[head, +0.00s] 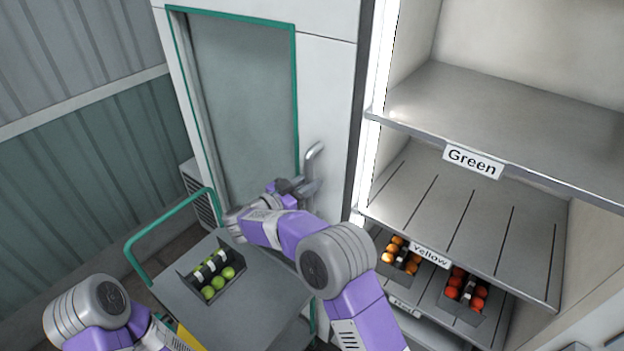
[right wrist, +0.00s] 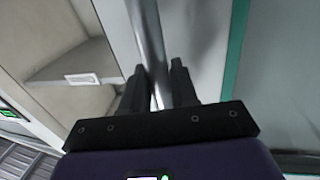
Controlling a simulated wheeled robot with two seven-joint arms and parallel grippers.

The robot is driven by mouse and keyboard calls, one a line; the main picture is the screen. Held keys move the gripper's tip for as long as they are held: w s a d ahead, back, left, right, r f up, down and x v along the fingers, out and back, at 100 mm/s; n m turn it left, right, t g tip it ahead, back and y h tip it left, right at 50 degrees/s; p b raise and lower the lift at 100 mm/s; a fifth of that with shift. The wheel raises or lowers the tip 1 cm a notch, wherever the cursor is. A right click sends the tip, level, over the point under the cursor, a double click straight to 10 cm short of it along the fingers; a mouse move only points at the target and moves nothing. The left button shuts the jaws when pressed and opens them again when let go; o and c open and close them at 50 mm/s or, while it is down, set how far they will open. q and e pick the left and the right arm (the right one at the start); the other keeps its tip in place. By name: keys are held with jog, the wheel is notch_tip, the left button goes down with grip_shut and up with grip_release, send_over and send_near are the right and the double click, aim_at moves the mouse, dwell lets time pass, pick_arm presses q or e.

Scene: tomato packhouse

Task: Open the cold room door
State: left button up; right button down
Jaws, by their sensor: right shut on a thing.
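The cold room door (head: 326,85) is white with a grey window framed in teal, and it looks shut. Its upright metal handle (head: 313,158) is on the right side of the door. My right gripper (head: 300,187) is at the lower part of the handle. In the right wrist view, the handle (right wrist: 150,40) runs down between the two dark fingers of my right gripper (right wrist: 158,88), which are shut on it. My left arm shows at the lower left of the head view, but its gripper is out of frame.
A grey cart (head: 250,310) with a teal rail stands in front of the door, carrying a dark crate (head: 186,284) of green tomatoes. At the right, a shelf unit (head: 450,215) with Green and Yellow labels holds crates of orange and red tomatoes.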

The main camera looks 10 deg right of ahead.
jog(key=shift+w, duration=0.1)
jog(key=c, duration=1)
grip_release()
jog(key=shift+w, duration=0.1)
jog(key=b+v, duration=0.1)
jog(key=v, duration=0.6)
jog(key=shift+a+b, duration=0.25)
jog(key=shift+b, duration=0.05)
